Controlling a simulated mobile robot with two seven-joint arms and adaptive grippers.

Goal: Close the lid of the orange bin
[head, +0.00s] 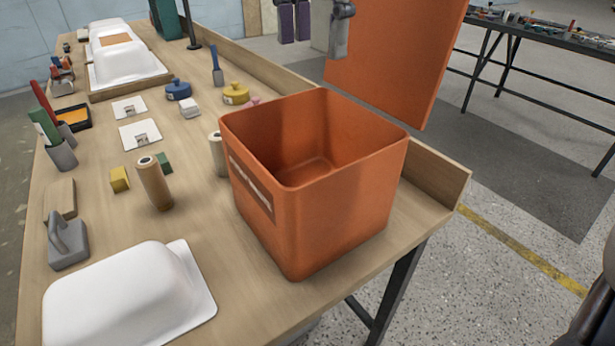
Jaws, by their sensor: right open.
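The orange bin (330,212) stands upright on the near right part of the wooden table, its top open and its inside empty. Its orange lid (395,60) stands raised behind the bin's far right rim; its top is cut off by the picture's edge. My right gripper (316,38) hangs at the top edge, fingers down and open, beyond the bin and by the lid's left edge. Nothing shows between its fingers, and its upper part is out of view. I cannot tell if it touches the lid. My left gripper is not in view.
A white tub shell (130,295) lies at the near left of the table (110,215). A tan cylinder (154,185), a yellow block (120,179) and a grey tool (67,243) stand left of the bin. A raised edge (437,175) runs along the table's right side.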

